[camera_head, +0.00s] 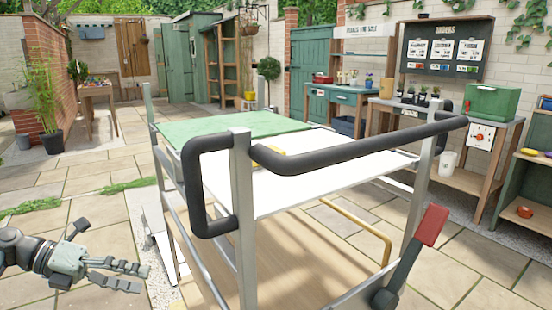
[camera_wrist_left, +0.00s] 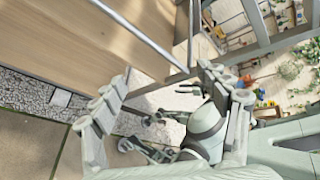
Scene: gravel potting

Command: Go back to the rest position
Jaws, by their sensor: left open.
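My left gripper (camera_head: 143,279) is at the lower left of the head view, left of the metal trolley and apart from it. Its fingers are parted with nothing between them. In the left wrist view its two grey fingers (camera_wrist_left: 165,75) stand wide apart, and no object is held. My right gripper does not show in the head view.
A trolley with a white top (camera_head: 310,170), green mat (camera_head: 225,127) and black handle (camera_head: 330,152) fills the middle. A red-ended lever (camera_head: 430,226) is at its near right. Benches with a green box (camera_head: 492,103) stand at right. Paving at left is open.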

